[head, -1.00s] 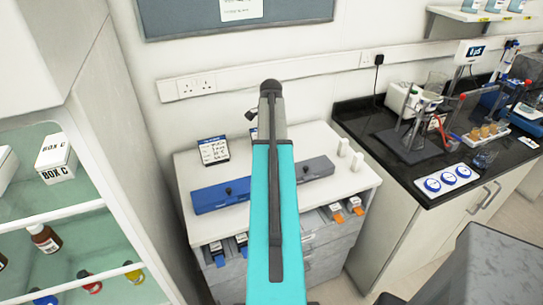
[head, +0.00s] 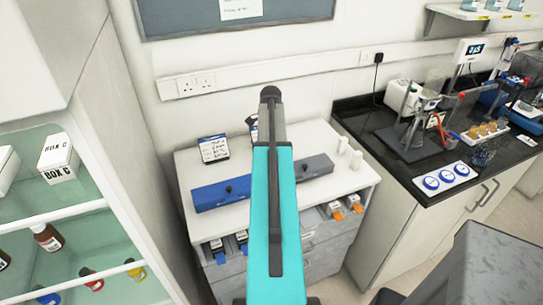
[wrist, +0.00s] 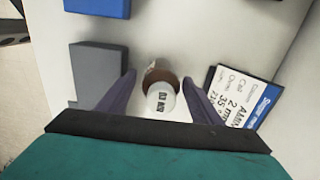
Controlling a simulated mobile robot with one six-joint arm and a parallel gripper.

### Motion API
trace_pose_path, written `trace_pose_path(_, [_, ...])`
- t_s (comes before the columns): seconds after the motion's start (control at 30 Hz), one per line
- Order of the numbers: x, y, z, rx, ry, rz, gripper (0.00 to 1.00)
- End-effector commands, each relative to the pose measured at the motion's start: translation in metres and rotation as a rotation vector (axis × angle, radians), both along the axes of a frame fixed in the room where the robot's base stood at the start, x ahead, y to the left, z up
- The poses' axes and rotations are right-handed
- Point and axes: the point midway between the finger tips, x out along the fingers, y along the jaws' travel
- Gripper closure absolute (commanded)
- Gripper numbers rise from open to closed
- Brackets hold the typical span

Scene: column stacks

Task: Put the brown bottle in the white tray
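In the wrist view a small bottle with a white lettered top (wrist: 161,98) and brown below it (wrist: 160,77) stands between the fingers of my gripper (wrist: 160,78). The fingers are apart, with a narrow gap on each side of it. In the head view my arm hides this bottle and my gripper. I cannot make out a plain white tray; a white rack (head: 484,134) with tan items lies on the right bench.
The white cabinet top (head: 235,170) carries a blue box (head: 220,195), a grey box (head: 318,167), a small sign (head: 213,149) and two white cylinders. A black bench (head: 362,117) with a stand and white pad is at right. Box C (head: 59,158) is on the shelf.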

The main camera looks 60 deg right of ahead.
Motion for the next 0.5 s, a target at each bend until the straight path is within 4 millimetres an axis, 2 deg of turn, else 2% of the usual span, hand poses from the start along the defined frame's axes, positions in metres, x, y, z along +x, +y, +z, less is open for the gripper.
trace_pose_path(0.03, [0.0001, 0.0001, 0.0001, 0.0, 0.0, 0.0, 0.51])
trace_pose_path(0.23, [0.0001, 0.0002, 0.0001, 0.0, 0.0, 0.0, 0.84])
trace_pose_path(0.3, [0.0002, 0.0001, 0.0004, 0.0, 0.0, 0.0, 0.9])
trace_pose_path(0.5, [0.0003, 0.0, 0.0006, 0.0, 0.0, 0.0, 0.9])
